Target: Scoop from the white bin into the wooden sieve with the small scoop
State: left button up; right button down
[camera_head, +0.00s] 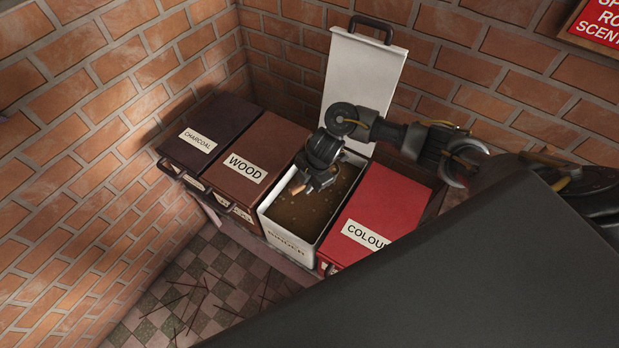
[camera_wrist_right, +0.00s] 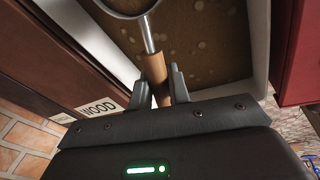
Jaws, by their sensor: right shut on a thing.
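The white bin (camera_head: 268,222) stands open in the head view, its white lid (camera_head: 362,82) raised at the back. Brown material with paler specks (camera_head: 312,213) fills its lower part. My right gripper (camera_head: 311,184) is over the bin's opening and shut on the small scoop. In the right wrist view, the two fingers (camera_wrist_right: 160,88) clasp the scoop's wooden handle (camera_wrist_right: 155,68). Its metal neck (camera_wrist_right: 148,35) leads to a round metal head, cut off by the top edge. I cannot tell whether the head touches the material or holds any. The wooden sieve and my left gripper are not visible.
A brown WOOD bin (camera_head: 262,148) and a dark CHARCOAL bin (camera_head: 219,122) stand closed to the left. A red COLOUR bin (camera_head: 392,203) stands closed on the right. Brick walls (camera_head: 150,60) rise behind and left. Thin sticks (camera_head: 195,305) lie on the checkered floor (camera_head: 232,300).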

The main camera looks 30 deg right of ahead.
aim_at(296, 188)
jog(key=shift+h, duration=0.7)
jog(key=a+r+p, duration=0.1)
jog(key=p, duration=0.1)
jog(key=a+r+p, duration=0.1)
jog(key=r+p, duration=0.1)
jog(key=a+r+p, duration=0.1)
jog(key=p, duration=0.1)
jog(key=shift+s+a+r, duration=0.15)
jog(key=shift+s+a, duration=0.2)
jog(key=shift+s, duration=0.05)
jog(key=s+a+r, duration=0.1)
jog(key=a+r, duration=0.2)
jog(key=a, duration=0.3)
jog(key=shift+s+a+h, duration=0.3)
jog(key=shift+a, duration=0.05)
